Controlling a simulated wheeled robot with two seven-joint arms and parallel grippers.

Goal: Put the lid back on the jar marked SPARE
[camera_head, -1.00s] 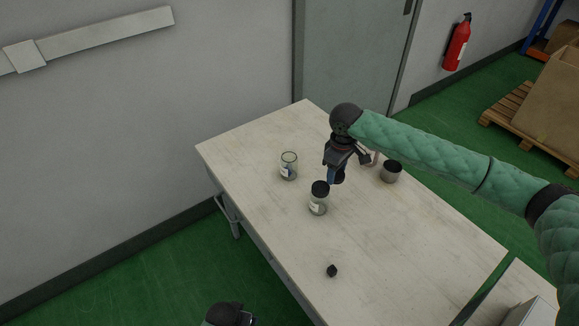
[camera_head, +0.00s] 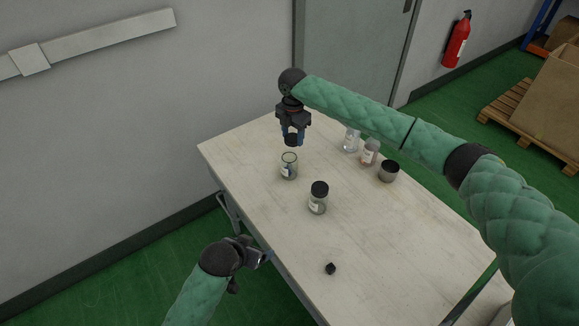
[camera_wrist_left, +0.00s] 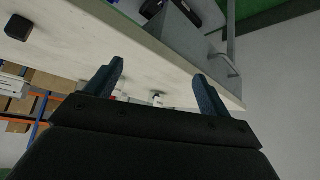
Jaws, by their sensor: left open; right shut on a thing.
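An open glass jar (camera_head: 289,172) with a pale label stands upright near the table's left edge. My right gripper (camera_head: 292,134) is shut on a black lid (camera_head: 292,141) just above this jar's mouth, with a small gap between. A second labelled jar (camera_head: 318,204) with a black lid on it stands closer to me. The writing on the labels is too small to read, so I cannot tell which jar is SPARE. My left gripper (camera_head: 262,258) is open and empty beside the table's left edge; its two fingers (camera_wrist_left: 160,85) show apart in the left wrist view.
Two more jars (camera_head: 351,141) (camera_head: 370,152) and a metal cup (camera_head: 389,172) stand farther back, near my right arm. A small dark object (camera_head: 331,268) lies at the near part of the table (camera_head: 400,240). Much of the table's middle is bare.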

